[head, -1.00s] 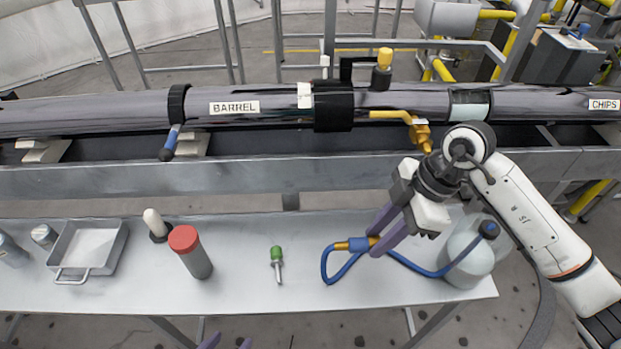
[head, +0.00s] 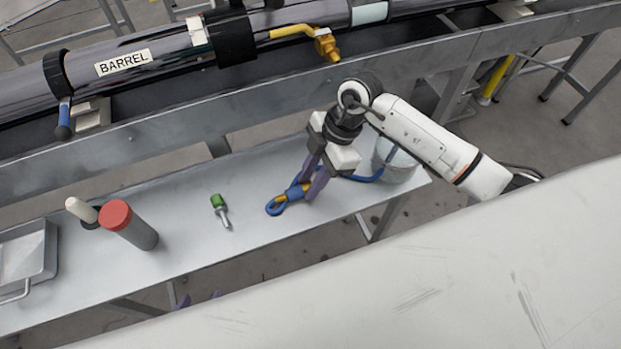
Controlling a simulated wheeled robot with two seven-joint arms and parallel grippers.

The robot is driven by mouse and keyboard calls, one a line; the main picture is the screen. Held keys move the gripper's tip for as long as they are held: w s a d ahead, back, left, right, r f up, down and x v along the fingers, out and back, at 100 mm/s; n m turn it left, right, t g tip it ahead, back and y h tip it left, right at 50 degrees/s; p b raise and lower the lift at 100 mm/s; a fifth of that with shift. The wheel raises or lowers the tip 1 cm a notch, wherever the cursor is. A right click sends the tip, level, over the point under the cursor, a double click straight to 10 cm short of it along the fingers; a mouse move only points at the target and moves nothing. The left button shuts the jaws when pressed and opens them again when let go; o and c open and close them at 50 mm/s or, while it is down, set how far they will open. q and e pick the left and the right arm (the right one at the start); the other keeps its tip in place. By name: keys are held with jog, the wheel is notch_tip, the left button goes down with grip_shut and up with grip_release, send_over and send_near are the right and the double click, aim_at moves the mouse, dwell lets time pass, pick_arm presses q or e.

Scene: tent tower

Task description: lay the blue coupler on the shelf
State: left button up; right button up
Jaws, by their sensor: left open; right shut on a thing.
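My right gripper (head: 309,190) reaches down over the grey metal shelf (head: 175,215), its purple fingers shut on the blue coupler (head: 296,192). The coupler has a blue body with yellow parts, and the fingers hide some of it. It is low over the shelf; I cannot tell whether it touches.
A green-handled tool (head: 219,206) lies left of the coupler. Further left stand a red-capped cylinder (head: 132,224), a pale-handled item (head: 82,211) and a metal tray (head: 27,258). The barrel (head: 160,58) runs behind. A large white surface (head: 430,290) fills the lower right.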

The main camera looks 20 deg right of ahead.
jog(key=o, duration=1.1)
jog(key=shift+r, duration=0.1)
jog(key=v, duration=1.2)
jog(key=shift+s, duration=0.1)
